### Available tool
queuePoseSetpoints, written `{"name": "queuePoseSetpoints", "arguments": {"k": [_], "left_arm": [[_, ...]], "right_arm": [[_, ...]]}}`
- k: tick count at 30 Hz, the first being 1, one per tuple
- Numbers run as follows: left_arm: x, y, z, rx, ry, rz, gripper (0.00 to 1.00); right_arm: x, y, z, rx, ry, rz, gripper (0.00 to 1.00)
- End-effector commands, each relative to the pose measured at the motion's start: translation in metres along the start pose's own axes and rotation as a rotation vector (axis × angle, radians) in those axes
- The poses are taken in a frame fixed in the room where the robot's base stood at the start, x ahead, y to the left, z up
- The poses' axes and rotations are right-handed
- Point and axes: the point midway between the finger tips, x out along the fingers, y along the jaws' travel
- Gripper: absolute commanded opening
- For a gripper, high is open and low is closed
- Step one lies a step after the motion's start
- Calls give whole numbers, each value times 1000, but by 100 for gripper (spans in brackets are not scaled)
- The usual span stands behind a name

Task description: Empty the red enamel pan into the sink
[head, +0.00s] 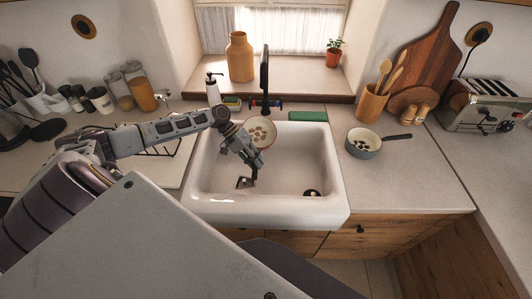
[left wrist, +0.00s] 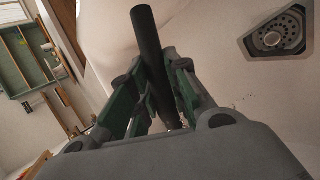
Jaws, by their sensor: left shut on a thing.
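The red enamel pan (head: 271,137) is in the head view, over the back part of the white sink (head: 215,183). It has a pale inside and a reddish rim, and several brown pieces (head: 258,131) show in it. It looks tilted, with its inside facing the head camera. My left gripper (head: 255,160) is over the sink and shut on the pan's dark handle, which also shows between the fingers in the left wrist view (left wrist: 149,50). The pan's bowl is not clear in that view. My right gripper is out of view.
A black faucet (head: 264,75) rises behind the sink. A grey pan (head: 363,152) with dark pieces stands on the right counter. A soap bottle (head: 213,90) and a green sponge (head: 308,116) are at the back edge.

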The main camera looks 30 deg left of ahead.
Motion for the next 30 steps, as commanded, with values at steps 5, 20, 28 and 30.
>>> {"name": "queuePoseSetpoints", "arguments": {"k": [5, 20, 28, 30], "left_arm": [[0, 2, -1, 8, 9, -5, 0], [3, 0, 0, 16, 21, -24, 0], [5, -1, 0, 20, 28, -33, 0], [6, -1, 0, 21, 29, -35, 0]], "right_arm": [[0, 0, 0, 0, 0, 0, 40], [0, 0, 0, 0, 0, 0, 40], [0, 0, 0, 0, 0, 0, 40], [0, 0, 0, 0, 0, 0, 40]]}}
